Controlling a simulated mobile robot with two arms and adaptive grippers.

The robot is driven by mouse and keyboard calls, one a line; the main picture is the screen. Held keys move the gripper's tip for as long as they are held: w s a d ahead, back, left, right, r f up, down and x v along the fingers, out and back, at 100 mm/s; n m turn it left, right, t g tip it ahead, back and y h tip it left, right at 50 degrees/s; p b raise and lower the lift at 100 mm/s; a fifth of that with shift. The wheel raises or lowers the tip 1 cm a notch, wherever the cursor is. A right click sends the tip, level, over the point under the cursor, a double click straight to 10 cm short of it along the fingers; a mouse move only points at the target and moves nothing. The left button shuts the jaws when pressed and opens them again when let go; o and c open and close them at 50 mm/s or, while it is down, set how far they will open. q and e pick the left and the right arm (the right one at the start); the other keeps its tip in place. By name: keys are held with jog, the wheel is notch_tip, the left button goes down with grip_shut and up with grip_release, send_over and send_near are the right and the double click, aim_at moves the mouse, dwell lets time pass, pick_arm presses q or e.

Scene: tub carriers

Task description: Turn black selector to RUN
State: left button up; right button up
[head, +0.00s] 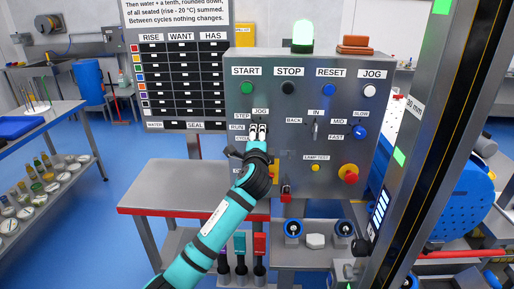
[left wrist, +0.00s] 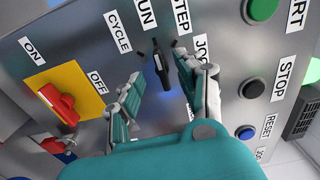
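The black selector (left wrist: 160,67) shows in the left wrist view on the grey panel, ringed by the labels CYCLE, RUN, STEP and JOG. Its long handle has one end toward RUN and STEP; I cannot tell exactly which label it points at. My left gripper (left wrist: 157,68) has its two fingers apart, one on each side of the handle; contact is not clear. In the head view my left gripper (head: 258,131) is at the panel beside the RUN label (head: 237,127) and hides the selector. My right gripper is not in view.
The panel (head: 300,135) also carries START, STOP, RESET and JOG buttons, a BACK/IN/MID lever (head: 315,129), a blue speed knob (head: 360,131) and a red emergency stop (head: 348,174). A red switch on yellow (left wrist: 58,102) sits near the gripper. A grey column (head: 420,130) stands at right.

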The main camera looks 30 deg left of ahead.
pick_arm(q)
jog(key=v, duration=0.9)
jog(key=shift+s+d, duration=0.1)
jog(key=shift+s, duration=0.05)
